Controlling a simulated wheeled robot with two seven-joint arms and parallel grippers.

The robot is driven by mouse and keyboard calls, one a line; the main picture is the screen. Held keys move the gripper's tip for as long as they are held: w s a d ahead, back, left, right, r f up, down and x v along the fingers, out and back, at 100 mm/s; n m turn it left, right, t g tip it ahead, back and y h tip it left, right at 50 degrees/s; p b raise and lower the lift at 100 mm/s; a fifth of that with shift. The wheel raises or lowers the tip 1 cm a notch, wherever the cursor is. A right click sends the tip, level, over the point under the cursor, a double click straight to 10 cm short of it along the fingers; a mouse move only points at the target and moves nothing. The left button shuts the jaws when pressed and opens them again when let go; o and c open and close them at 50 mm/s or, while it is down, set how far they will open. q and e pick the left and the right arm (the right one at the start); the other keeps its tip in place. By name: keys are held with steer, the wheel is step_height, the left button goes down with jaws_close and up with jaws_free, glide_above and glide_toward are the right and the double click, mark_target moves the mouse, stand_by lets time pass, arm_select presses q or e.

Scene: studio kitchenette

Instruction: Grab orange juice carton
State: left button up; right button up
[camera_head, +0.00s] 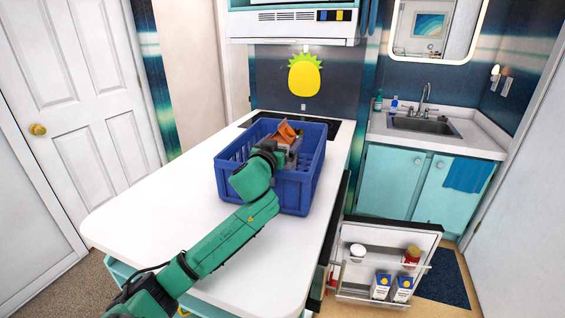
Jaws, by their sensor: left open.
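Two small white and blue cartons with yellow-orange marks, a left one (380,287) and a right one (402,289), stand side by side on the lower shelf of the open fridge door. I cannot read whether either is orange juice. My left arm reaches over the white counter to the blue crate. My left gripper (291,156) is open and points down inside the crate, well away from the cartons. An orange-brown item (286,132) shows just beyond it in the crate; I cannot tell what it is or whether the fingers touch it. My right gripper is out of view.
The blue crate (232,180) stands on the white counter (150,215). The open fridge door (393,240) also holds a white-lidded jar (357,252) and a red jar (411,256). A sink (425,125) is at the back right. The counter's left part is clear.

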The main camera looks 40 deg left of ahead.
arm_select(q)
steer(key=shift+s, duration=0.1)
steer(key=c, duration=1.5)
steer(key=shift+r, duration=0.15)
jaws_close()
steer(key=shift+r, duration=0.1)
